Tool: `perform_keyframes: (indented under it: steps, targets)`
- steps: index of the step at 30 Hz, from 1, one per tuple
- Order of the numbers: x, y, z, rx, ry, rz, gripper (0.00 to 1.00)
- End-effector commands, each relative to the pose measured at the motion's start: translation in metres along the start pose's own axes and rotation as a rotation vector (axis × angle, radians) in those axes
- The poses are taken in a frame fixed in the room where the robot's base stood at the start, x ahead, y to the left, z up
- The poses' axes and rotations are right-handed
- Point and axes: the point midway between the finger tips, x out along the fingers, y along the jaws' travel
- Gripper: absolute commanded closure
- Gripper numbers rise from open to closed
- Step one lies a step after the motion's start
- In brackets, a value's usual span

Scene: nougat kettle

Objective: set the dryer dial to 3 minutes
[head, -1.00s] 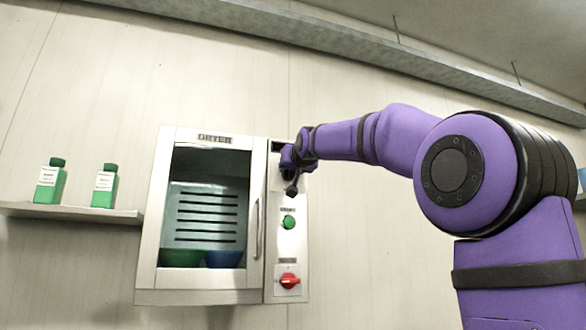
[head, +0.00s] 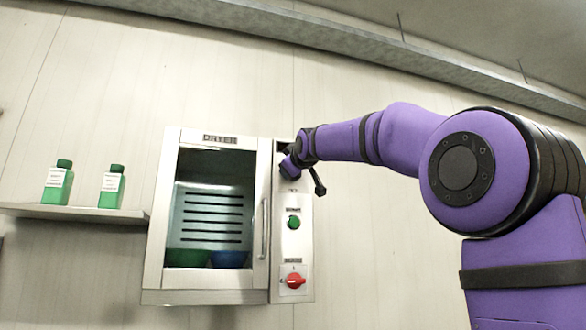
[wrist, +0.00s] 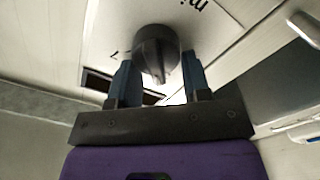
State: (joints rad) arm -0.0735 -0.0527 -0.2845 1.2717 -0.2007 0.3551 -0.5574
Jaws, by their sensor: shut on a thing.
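The dryer (head: 159,220) is a white wall cabinet with a glass door and a control panel on its right side. The dial is a round dark knob (wrist: 155,45) with a ridge, in the wrist view. My gripper (wrist: 158,68) is shut on the dial, one finger on each side. In the head view my gripper (head: 289,165) is at the top of the panel and hides the dial. Part of a label, "mi", and a small mark show beside the knob; the dial's setting cannot be read.
Below on the panel are a green button (head: 294,222) and a red rotary switch (head: 295,281). A vertical door handle (head: 265,229) is left of the panel. Bowls sit inside the dryer. Two green bottles stand on a shelf (head: 75,213) at left.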

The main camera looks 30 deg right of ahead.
Motion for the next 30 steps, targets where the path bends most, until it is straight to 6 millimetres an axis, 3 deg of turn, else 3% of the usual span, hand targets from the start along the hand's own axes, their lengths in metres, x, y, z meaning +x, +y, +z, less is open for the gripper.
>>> perform_keyframes:
  steps: [21,22,24,30]
  targets:
    - [0.0001,-0.0017,0.0001,-0.071,0.000,-0.001,0.80]
    - [0.0001,-0.0017,0.0001,-0.070,0.000,-0.001,0.49]
    - [0.0001,-0.0017,0.0001,-0.070,0.000,-0.001,0.33]
    - [0.0001,-0.0015,0.0001,-0.070,0.000,0.000,0.31]
